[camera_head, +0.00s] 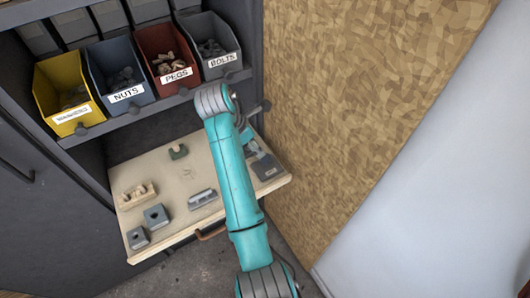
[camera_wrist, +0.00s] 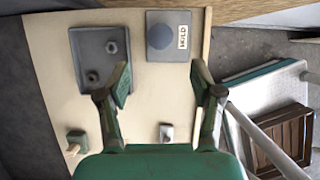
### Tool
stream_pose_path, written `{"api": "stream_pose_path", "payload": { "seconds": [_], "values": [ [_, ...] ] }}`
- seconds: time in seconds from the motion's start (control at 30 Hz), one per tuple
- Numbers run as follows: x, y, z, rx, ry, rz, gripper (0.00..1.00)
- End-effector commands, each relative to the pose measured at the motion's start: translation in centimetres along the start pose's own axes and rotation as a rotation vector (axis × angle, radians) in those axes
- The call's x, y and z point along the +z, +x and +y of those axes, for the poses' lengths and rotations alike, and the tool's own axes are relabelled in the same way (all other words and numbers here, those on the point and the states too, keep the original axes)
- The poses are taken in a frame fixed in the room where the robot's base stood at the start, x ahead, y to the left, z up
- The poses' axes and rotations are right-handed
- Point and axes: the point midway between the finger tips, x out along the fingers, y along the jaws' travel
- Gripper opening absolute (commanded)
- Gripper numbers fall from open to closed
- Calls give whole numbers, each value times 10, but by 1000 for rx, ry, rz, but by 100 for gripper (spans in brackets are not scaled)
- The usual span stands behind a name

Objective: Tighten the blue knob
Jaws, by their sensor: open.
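The blue knob (camera_wrist: 160,36) is a round, dark blue cap on a grey square plate (camera_wrist: 182,19) with a white label beside it, at the top of the wrist view. My gripper (camera_wrist: 161,75) is open and empty, its two fingers spread apart. In the wrist view the knob lies ahead of the fingertips, between their lines and apart from them. In the head view my gripper (camera_head: 250,145) is partly hidden behind my teal arm, over the right part of the pull-out board. I cannot make out the knob in the head view.
The pale pull-out board (camera_head: 190,172) carries several small grey blocks and a wooden holder (camera_head: 138,195). A grey tray (camera_wrist: 88,45) with two nut-like pieces lies left of the knob plate. Labelled bins (camera_head: 125,92) stand on the shelf above. A chipboard wall (camera_head: 350,90) rises close on the right.

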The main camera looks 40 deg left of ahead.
Motion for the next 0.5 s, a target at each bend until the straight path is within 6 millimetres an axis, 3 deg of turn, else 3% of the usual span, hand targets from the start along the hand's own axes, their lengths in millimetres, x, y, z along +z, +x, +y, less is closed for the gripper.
{"api": "stream_pose_path", "payload": {
  "seconds": [0.3, 0.5],
  "values": [
    [0, 58, -1, -3, 1, 1, 66],
    [0, 81, 0, -2, 0, 0, 66]
  ]
}}
